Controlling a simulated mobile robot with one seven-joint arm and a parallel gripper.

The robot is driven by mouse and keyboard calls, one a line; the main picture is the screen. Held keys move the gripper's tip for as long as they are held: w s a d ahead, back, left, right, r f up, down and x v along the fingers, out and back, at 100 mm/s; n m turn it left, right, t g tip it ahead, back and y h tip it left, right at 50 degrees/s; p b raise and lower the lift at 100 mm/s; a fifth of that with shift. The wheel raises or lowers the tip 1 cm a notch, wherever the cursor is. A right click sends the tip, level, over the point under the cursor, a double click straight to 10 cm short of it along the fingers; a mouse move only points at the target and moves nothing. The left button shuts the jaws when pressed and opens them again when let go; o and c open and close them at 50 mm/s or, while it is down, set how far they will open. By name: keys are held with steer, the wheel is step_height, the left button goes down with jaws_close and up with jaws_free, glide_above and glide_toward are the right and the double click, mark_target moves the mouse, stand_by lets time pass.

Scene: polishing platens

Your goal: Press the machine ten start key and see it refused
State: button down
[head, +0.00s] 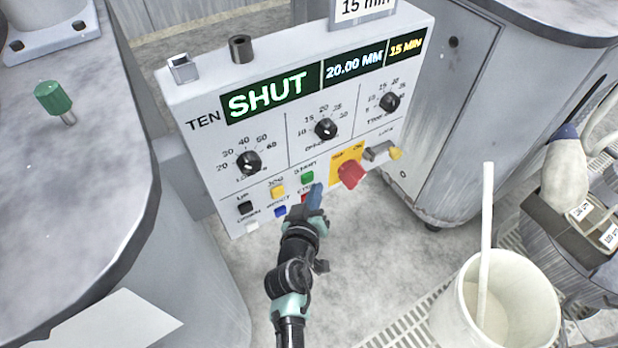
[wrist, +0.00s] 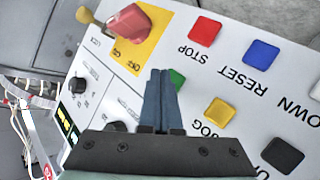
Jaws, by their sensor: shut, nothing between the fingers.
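The machine ten control panel (head: 205,125) is a white box labelled TEN. The green start key (head: 307,178) is in the upper key row; in the wrist view the green key (wrist: 177,78) is partly hidden behind a finger. My gripper (head: 317,190) is shut and empty, its blue fingertips close to the green key and pointing at the panel. I cannot tell whether they touch it. The red stop key (wrist: 204,31) is beside it, partly covered by my gripper in the head view.
A red rotary switch (head: 351,174) on a yellow plate and a lock key (head: 394,153) are right of the keys. Yellow jog (head: 277,191), blue reset (head: 280,211) and black up (head: 245,207) keys are left. A white bucket (head: 540,300) with a stick stands lower right.

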steer(key=shift+w+a, duration=0.1)
steer(key=shift+w+a+b, duration=0.15)
steer(key=shift+w+b, duration=0.1)
steer(key=shift+b, duration=0.1)
steer(key=shift+w+a, duration=0.25)
steer(key=shift+w, duration=0.1)
stand_by(1.0)
steer(key=shift+s, duration=0.1)
steer(key=shift+s+d, duration=0.5)
steer(key=shift+s, duration=0.1)
steer(key=shift+s+d+p, duration=0.5)
steer(key=shift+s+d, duration=0.25)
steer(key=shift+s, duration=0.3)
steer(key=shift+s+d+p, duration=0.45)
steer(key=shift+s+d, duration=0.3)
steer(key=shift+s, duration=0.25)
